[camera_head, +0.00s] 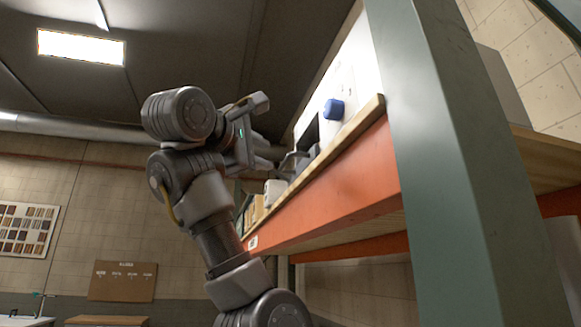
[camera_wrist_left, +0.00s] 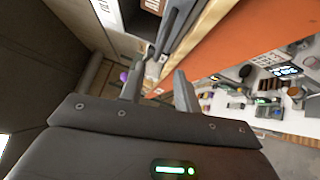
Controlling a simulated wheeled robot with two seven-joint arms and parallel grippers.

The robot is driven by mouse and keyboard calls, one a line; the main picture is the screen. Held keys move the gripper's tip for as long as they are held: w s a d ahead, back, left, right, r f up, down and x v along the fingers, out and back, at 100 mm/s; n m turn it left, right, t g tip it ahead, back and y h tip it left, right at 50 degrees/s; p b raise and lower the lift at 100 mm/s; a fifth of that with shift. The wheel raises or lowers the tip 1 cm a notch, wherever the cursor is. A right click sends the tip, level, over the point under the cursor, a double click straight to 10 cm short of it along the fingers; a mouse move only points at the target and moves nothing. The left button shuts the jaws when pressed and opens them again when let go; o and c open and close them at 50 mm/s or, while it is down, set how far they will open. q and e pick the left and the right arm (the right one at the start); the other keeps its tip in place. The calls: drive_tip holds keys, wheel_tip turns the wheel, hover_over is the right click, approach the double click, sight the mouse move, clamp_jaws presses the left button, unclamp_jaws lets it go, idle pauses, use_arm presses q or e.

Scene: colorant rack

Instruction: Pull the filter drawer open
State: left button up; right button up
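A white machine (camera_head: 358,75) with a blue knob (camera_head: 334,108) stands on the shelf, partly hidden by the green post. A dark grey part (camera_head: 302,156) juts from its lower front; I cannot tell for sure whether it is the filter drawer's handle. My left gripper (camera_head: 268,155) is beside this part, at the shelf's front edge. In the left wrist view my left gripper (camera_wrist_left: 162,78) has its two fingers apart. A grey bar (camera_wrist_left: 176,32) reaches down toward the gap between them; contact cannot be told. My right gripper is not in view.
The orange shelf beam (camera_head: 340,185) runs close beside my left gripper. A thick green post (camera_head: 440,160) stands at the right. A white cup-like object (camera_head: 274,190) sits farther along the shelf. A lower bench with several small items (camera_wrist_left: 265,100) shows in the wrist view.

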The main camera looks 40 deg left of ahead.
sight(283, 164)
use_arm(q)
drive_tip(key=p+x, duration=0.6)
drive_tip(key=x, duration=0.4)
drive_tip(key=shift+s+a, duration=0.1)
drive_tip(key=shift+a, duration=0.1)
drive_tip(key=shift+w+a, duration=0.1)
drive_tip(key=shift+w, duration=0.15)
drive_tip(key=shift+c, duration=0.4)
clamp_jaws()
